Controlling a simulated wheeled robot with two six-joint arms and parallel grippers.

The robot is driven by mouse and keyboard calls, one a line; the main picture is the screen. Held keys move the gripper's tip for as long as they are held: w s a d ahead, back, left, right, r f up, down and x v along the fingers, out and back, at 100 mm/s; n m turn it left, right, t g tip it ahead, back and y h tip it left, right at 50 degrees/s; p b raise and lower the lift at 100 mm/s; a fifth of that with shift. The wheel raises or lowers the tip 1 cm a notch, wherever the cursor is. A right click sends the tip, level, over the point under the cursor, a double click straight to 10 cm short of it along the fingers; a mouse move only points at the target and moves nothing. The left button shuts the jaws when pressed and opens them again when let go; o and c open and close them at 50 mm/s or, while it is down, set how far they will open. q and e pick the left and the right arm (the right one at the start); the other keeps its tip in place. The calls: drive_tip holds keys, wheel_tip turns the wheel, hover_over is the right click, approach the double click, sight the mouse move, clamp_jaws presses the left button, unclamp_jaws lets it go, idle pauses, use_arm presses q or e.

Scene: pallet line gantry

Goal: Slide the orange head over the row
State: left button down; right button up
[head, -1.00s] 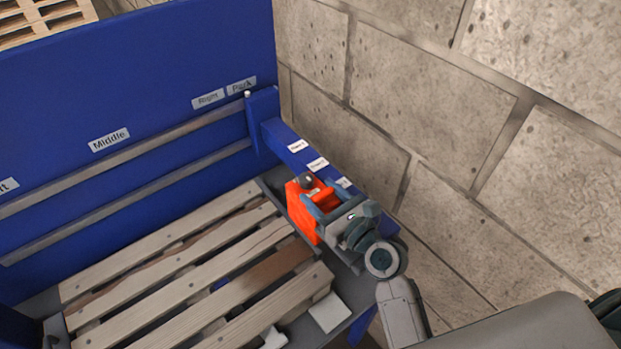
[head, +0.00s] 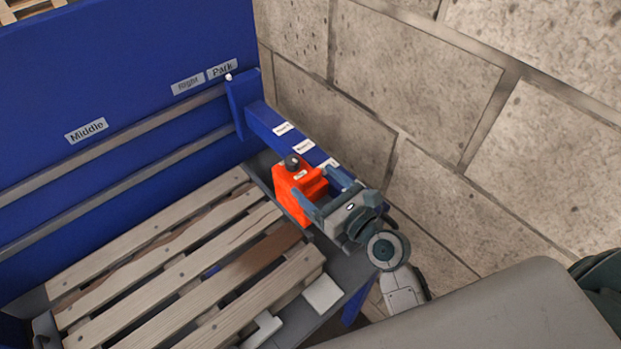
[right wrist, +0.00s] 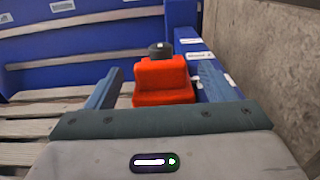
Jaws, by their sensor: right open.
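The orange head (head: 291,191) is a block with a dark round knob (head: 292,162) on top. It sits at the blue side beam (head: 268,118), beside the pallet's right end. It also shows in the right wrist view (right wrist: 164,82), upright and straight ahead. My right gripper (head: 322,190) is open just on the near side of the head. In the right wrist view its two fingers (right wrist: 158,88) stand left and right of the orange block, with gaps to it. Nothing is gripped. My left gripper is not in view.
A wooden pallet (head: 170,265) lies below, left of the head. A blue back panel (head: 120,60) carries two grey rails and the labels Middle (head: 87,131), Right (head: 188,84) and Park (head: 222,71). A stone wall (head: 430,110) stands close on the right. White labels mark the beam.

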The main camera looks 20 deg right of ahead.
drive_tip(key=b+v, duration=0.1)
drive_tip(key=v, duration=0.7)
drive_tip(key=shift+b, duration=0.3)
